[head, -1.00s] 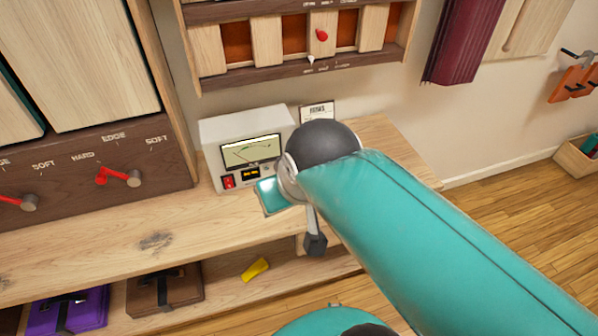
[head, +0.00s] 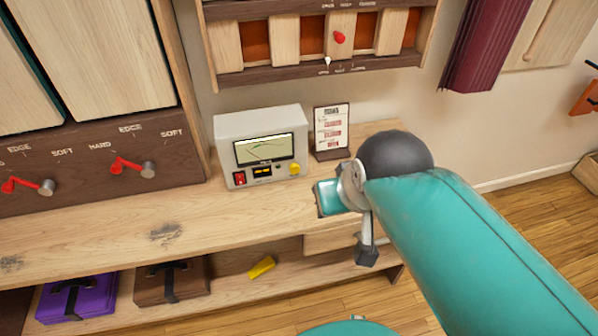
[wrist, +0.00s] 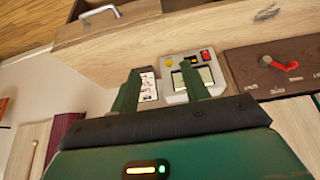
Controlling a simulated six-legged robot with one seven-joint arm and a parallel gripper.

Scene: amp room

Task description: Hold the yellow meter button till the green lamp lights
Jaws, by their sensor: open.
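The white meter box (head: 240,122) stands on the wooden bench, with a dial screen on its front. Its yellow button (head: 295,169) is at the lower right of the front and shows in full. The red switch (head: 239,178) is at the lower left. I can make out no green light on the panel. In the wrist view, which is upside down, the meter (wrist: 171,97) and yellow button (wrist: 169,62) appear beyond my gripper (wrist: 160,70). Its two green fingers are apart with nothing between them. The fingers are not clear in the head view; my arm is right of the meter.
A printed card on a stand (head: 331,132) is just right of the meter. A cabinet with red levers (head: 130,167) stands at left, and a wall rack (head: 320,72) hangs above. Purple (head: 75,299) and brown (head: 172,283) cases and a yellow object (head: 262,267) are on the lower shelf.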

